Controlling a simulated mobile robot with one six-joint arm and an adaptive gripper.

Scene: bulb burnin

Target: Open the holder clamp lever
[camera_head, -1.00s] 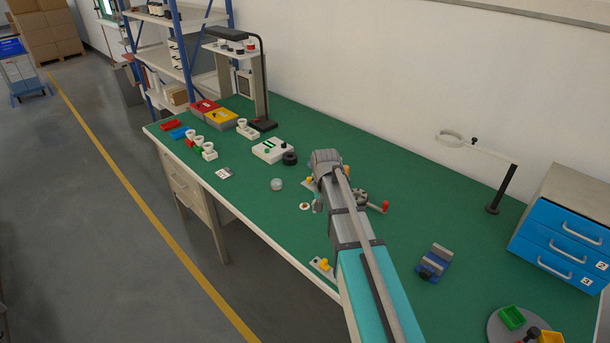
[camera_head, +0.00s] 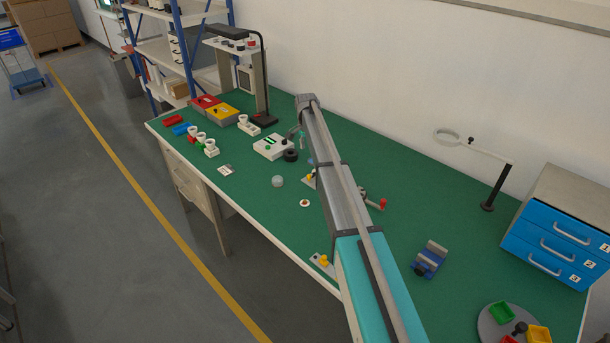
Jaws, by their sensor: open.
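A grey fixture with a red-knobbed lever (camera_head: 381,204) stands on the green bench just right of my arm. It looks like the holder clamp, but my arm hides its left part, so I cannot tell the lever's position for sure. My arm reaches across the bench from the lower right.
A blue vise (camera_head: 430,259), a magnifier stand (camera_head: 489,207) and blue drawers (camera_head: 560,232) are on the right.

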